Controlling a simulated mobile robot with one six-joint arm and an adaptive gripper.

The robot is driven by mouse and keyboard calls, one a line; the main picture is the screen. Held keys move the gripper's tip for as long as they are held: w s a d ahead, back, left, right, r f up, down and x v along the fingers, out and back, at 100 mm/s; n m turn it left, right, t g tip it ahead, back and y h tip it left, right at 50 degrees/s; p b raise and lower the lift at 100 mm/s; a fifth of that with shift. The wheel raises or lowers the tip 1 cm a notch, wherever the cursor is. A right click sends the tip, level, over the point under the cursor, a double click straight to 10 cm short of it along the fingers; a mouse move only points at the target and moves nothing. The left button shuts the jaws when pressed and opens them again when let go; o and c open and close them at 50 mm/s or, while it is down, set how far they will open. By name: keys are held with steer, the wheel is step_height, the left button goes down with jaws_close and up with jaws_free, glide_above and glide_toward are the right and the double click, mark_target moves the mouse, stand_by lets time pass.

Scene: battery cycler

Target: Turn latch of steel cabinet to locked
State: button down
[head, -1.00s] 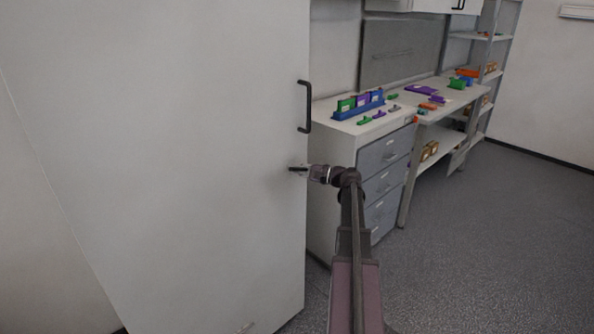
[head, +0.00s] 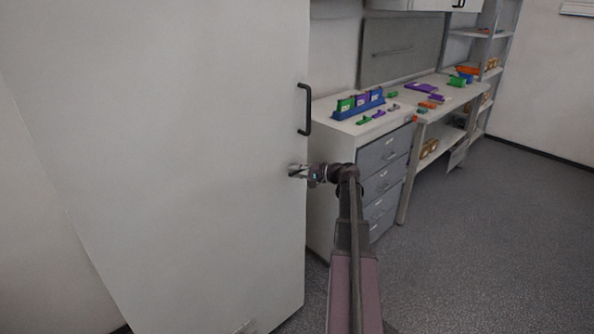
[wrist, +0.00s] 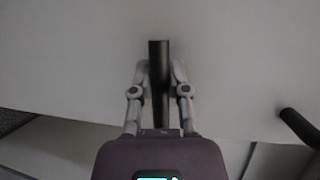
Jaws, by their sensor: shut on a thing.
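The steel cabinet (head: 170,150) is a tall pale grey door filling the left of the head view, and it looks closed. Its black bar handle (head: 306,108) is near the door's right edge. My gripper (head: 294,171) is at the door face, below the handle. In the wrist view my gripper (wrist: 160,72) has one finger on each side of a dark bar, the latch (wrist: 159,52), and is shut on it. The latch points across the door, away from the door edge. In the head view the gripper mostly hides the latch.
The handle also shows at the right of the wrist view (wrist: 299,127). A drawer unit (head: 385,185) stands right of the cabinet, with a blue rack (head: 358,108) and small coloured parts on top. A workbench and shelves run behind. The grey floor (head: 490,240) on the right is clear.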

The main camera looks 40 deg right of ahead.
steer(key=c, duration=0.6)
jaws_free()
steer(key=shift+m+b, duration=0.3)
